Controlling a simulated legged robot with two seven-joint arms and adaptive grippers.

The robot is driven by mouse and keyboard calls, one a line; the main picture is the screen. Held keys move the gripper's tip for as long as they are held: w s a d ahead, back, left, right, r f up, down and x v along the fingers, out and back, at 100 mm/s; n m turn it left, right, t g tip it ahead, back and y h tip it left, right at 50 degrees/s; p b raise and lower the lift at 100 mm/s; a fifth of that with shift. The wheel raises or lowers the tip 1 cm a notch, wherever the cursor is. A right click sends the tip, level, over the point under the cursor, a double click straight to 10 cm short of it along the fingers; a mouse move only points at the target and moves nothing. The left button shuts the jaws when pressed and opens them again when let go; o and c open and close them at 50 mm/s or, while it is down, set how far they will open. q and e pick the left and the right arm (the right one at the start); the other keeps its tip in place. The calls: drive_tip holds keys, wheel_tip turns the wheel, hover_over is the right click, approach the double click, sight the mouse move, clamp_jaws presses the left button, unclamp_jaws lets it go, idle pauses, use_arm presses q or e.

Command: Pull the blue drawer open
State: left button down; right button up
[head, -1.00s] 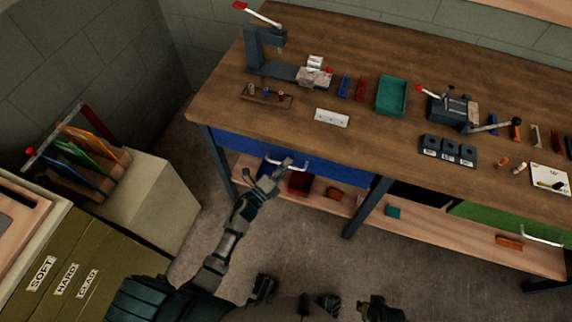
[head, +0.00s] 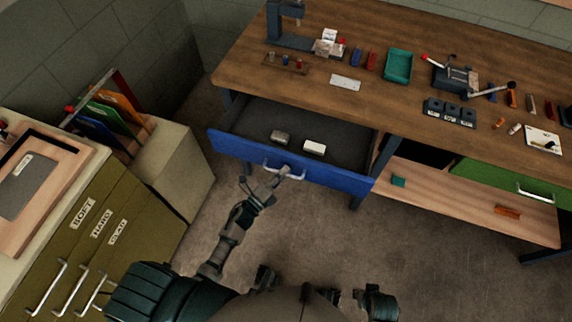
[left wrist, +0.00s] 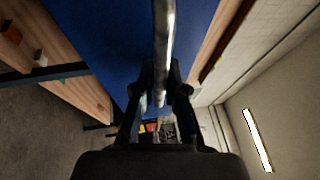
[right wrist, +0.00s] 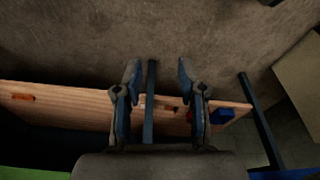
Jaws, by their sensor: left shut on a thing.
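The blue drawer (head: 330,175) stands pulled out from under the wooden workbench, its dark inside showing. Two small blocks, one greyish (head: 281,137) and one white (head: 315,148), lie in it. My left gripper (head: 268,182) is at the drawer's silver handle (head: 284,169), shut on it. In the left wrist view the handle bar (left wrist: 163,45) runs between the fingers (left wrist: 160,95) in front of the blue drawer face. My right gripper (right wrist: 157,85) is open and empty in the right wrist view, pointing toward the floor and lower shelf.
The workbench (head: 240,77) carries a press, a green tray (head: 398,65), a vise and small parts. A green drawer (head: 490,175) is at the right, above a lower shelf (head: 450,198). Olive cabinets (head: 100,230) stand left. The floor before the drawer is clear.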

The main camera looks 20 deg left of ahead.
use_arm(q)
drive_tip(key=shift+s+f+p, duration=0.15)
drive_tip(key=shift+s+p, duration=0.05)
drive_tip(key=shift+s, duration=1.05)
drive_tip(key=shift+s+f+p, duration=0.15)
drive_tip(key=shift+s, duration=1.1)
use_arm(e)
drive_tip(key=shift+s+x, duration=0.25)
drive_tip(key=shift+x, duration=1.05)
drive_tip(key=shift+f, duration=0.1)
use_arm(q)
drive_tip(key=c, duration=1.2)
unclamp_jaws()
drive_tip(key=shift+w+a, duration=0.1)
use_arm(e)
drive_tip(key=shift+w, duration=0.1)
use_arm(q)
drive_tip(key=shift+r, duration=0.1)
drive_tip(key=v, duration=1.2)
